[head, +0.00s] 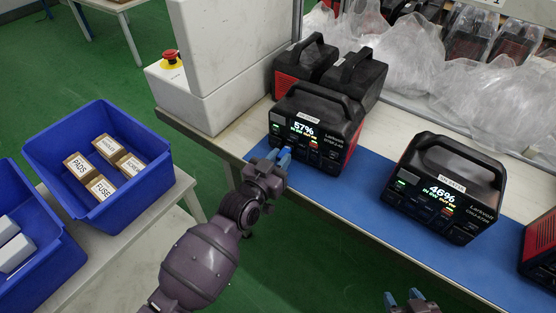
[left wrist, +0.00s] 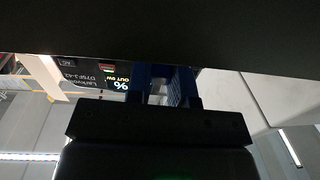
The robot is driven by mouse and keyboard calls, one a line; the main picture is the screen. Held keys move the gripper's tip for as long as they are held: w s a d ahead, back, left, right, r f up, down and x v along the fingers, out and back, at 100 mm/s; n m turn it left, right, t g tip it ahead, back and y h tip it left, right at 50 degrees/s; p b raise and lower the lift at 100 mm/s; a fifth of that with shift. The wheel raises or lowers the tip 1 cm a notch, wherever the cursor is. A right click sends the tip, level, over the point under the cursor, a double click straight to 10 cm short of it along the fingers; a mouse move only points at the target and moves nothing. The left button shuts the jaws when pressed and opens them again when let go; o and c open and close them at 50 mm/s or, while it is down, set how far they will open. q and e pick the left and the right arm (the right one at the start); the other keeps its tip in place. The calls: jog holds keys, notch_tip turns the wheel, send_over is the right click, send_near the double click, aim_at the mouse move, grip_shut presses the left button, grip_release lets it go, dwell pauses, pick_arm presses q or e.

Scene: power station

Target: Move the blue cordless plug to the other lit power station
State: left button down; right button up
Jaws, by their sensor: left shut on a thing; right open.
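The left lit power station (head: 312,128) shows 57% and stands on the blue mat. The right lit power station (head: 445,188) shows 46%. My left gripper (head: 281,156) is at the lower left front of the 57% station, shut on the blue cordless plug. The plug is hard to tell from the blue fingers; I cannot tell if it touches the station. In the left wrist view the blue fingers (left wrist: 163,85) are close together in front of a lit display (left wrist: 118,80). My right gripper (head: 404,297) is open and empty at the bottom edge, below the 46% station.
Two more black-and-red stations (head: 357,76) stand behind the 57% one. Another station (head: 540,245) is at the right edge. A white machine with a red button (head: 170,57) stands left. Blue bins (head: 92,155) are at far left. The mat (head: 375,190) is bare between the lit stations.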

jog(key=shift+w+r, duration=0.1)
jog(key=shift+w, duration=0.2)
pick_arm(q)
jog(key=shift+w+d, duration=0.15)
jog(key=shift+w, duration=0.05)
pick_arm(e)
jog(key=shift+s, duration=0.1)
dwell(0.3)
pick_arm(q)
jog(key=c, duration=0.9)
grip_release()
pick_arm(e)
jog(key=shift+s, duration=0.2)
pick_arm(q)
jog(key=shift+s, duration=0.15)
jog(key=p+v, duration=0.1)
jog(key=v, duration=0.9)
jog(key=shift+s+a, duration=0.25)
pick_arm(e)
jog(key=shift+a+r, duration=0.15)
jog(key=shift+r, duration=0.35)
pick_arm(q)
jog(key=shift+f, duration=0.1)
